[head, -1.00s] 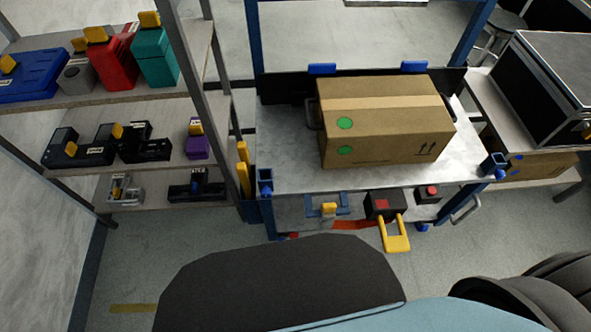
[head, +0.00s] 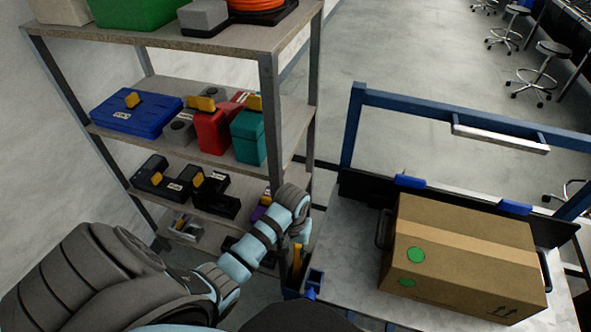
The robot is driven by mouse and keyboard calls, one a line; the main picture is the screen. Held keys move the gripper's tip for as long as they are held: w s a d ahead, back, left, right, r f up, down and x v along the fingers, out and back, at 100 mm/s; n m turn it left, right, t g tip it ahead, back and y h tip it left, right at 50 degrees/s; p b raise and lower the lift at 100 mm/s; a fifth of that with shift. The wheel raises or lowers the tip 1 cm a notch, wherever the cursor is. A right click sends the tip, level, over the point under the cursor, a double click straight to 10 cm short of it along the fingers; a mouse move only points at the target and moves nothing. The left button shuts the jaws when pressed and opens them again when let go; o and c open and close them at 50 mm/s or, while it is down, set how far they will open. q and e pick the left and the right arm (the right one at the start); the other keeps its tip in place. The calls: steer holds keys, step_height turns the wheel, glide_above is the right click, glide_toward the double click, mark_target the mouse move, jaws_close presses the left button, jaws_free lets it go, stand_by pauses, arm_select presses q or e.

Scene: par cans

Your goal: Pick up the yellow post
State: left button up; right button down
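A yellow post (head: 297,262) stands in a blue holder at the left end of the cart, just beside the shelf rack. Its upper part is partly hidden by my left arm, and I cannot tell whether a second post stands there. My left gripper (head: 300,242) is over the top of the yellow post, with its wrist bent downward. Its fingers are too small and covered to tell whether they are open, shut or touching the post. My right gripper is not in view.
The cart (head: 345,265) carries a large cardboard box (head: 462,262) to the right of the holder. The shelf rack (head: 273,120) with tool cases stands close behind my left arm. Open floor (head: 400,60) lies beyond the cart.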

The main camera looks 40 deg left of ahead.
arm_select(q)
steer(key=r, duration=0.2)
steer(key=b, duration=0.7)
glide_above(294, 268)
steer(key=s+d, duration=0.1)
steer(key=s, duration=0.1)
steer(key=f, duration=1.3)
steer(key=shift+w+d+f, duration=0.15)
steer(key=shift+w+f, duration=0.1)
steer(key=shift+f, duration=0.25)
steer(key=shift+p, duration=0.35)
steer(key=shift+f, duration=0.15)
steer(key=shift+c, duration=0.6)
jaws_close()
steer(key=c, duration=0.6)
jaws_free()
